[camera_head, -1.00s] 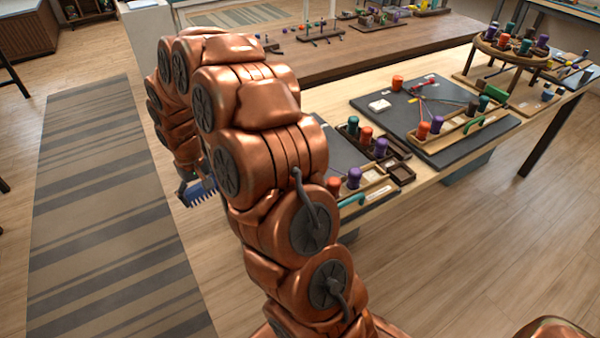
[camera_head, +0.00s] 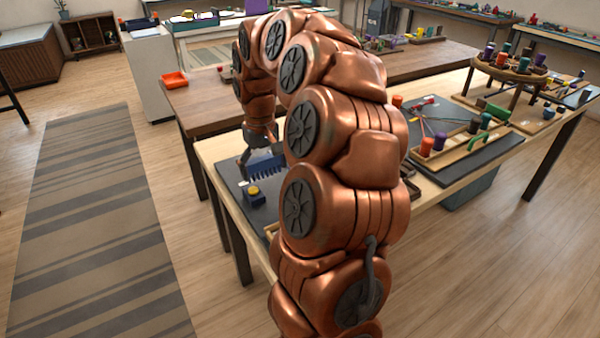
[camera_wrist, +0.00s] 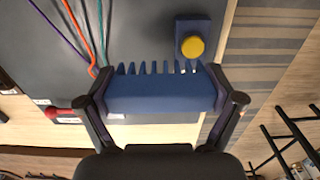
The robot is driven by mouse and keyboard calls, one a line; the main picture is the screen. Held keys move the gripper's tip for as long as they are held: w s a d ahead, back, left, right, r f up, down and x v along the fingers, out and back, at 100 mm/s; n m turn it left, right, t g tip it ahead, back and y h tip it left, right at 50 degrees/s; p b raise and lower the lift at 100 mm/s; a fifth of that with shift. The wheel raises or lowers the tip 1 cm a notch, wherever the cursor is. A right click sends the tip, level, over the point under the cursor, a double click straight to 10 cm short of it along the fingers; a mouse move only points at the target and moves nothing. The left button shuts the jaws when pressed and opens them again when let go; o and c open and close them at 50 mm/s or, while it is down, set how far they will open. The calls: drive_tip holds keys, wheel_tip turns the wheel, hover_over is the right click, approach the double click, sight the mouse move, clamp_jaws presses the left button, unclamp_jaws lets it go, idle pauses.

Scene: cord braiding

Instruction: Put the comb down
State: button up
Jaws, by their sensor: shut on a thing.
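The blue comb (camera_wrist: 160,95) is held across my gripper (camera_wrist: 160,88) in the wrist view, its teeth pointing toward the top of the picture. The two fingers are shut on its ends. In the head view the comb (camera_head: 266,168) is over the left end of the light wooden table, by the dark grey mat (camera_head: 232,178). My gripper (camera_head: 262,150) is partly hidden there by my arm. Whether the comb touches the mat cannot be told.
A blue block with a yellow knob (camera_head: 253,194) sits on the mat close to the comb; it also shows in the wrist view (camera_wrist: 194,46). Purple, orange and teal cords (camera_wrist: 85,35) lie on the mat. My arm hides much of the table's middle.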

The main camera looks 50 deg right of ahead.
drive_tip(key=s+d, duration=0.1)
drive_tip(key=d, duration=0.2)
drive_tip(key=s+d, duration=0.1)
drive_tip(key=d, duration=0.1)
drive_tip(key=s+d+f, duration=0.1)
drive_tip(key=s+d, duration=0.1)
drive_tip(key=d, duration=0.1)
drive_tip(key=shift+d+p, duration=0.35)
drive_tip(key=shift+f, duration=1.75)
drive_tip(key=shift+f, duration=0.1)
drive_tip(key=o, duration=0.9)
wheel_tip(320, 180, up, 12)
drive_tip(key=shift+r, duration=0.15)
